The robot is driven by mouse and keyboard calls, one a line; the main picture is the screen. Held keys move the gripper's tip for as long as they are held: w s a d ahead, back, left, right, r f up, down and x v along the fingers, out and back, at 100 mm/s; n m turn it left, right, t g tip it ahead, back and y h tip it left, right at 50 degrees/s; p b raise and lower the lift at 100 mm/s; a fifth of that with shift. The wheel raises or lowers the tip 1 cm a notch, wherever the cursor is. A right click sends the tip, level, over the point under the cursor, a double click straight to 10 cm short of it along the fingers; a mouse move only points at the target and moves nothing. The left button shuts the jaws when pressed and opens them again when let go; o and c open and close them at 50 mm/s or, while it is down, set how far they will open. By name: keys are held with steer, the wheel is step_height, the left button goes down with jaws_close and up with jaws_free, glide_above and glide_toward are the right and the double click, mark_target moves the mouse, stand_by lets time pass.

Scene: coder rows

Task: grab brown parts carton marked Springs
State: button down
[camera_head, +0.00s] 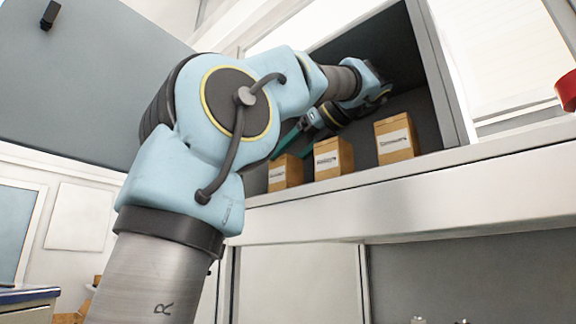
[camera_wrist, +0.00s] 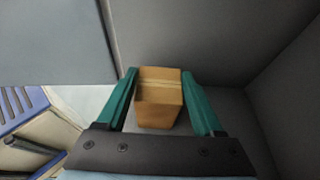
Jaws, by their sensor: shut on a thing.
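Three brown cartons with white labels stand in a row in an open grey cabinet in the head view: a left carton (camera_head: 284,172), a middle carton (camera_head: 332,158) and a right carton (camera_head: 396,138). The labels are too small to read surely, so I cannot tell which says Springs. My gripper (camera_wrist: 159,75) has its teal fingers on both sides of one carton (camera_wrist: 158,116) in the wrist view, shut on it. In the head view the fingers reach down at the left carton. Its label is not seen in the wrist view.
The cabinet's light front ledge (camera_head: 400,195) runs below the cartons. The cabinet's right side panel (camera_head: 440,75) stands beyond the right carton. A red object (camera_head: 567,91) sits at the far right. The middle carton stands close beside the held one.

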steer(key=shift+r, duration=0.1)
steer(key=shift+r, duration=1.65)
steer(key=s+a, duration=0.3)
steer(key=s, duration=0.5)
steer(key=s+a, duration=0.3)
steer(key=s, duration=0.6)
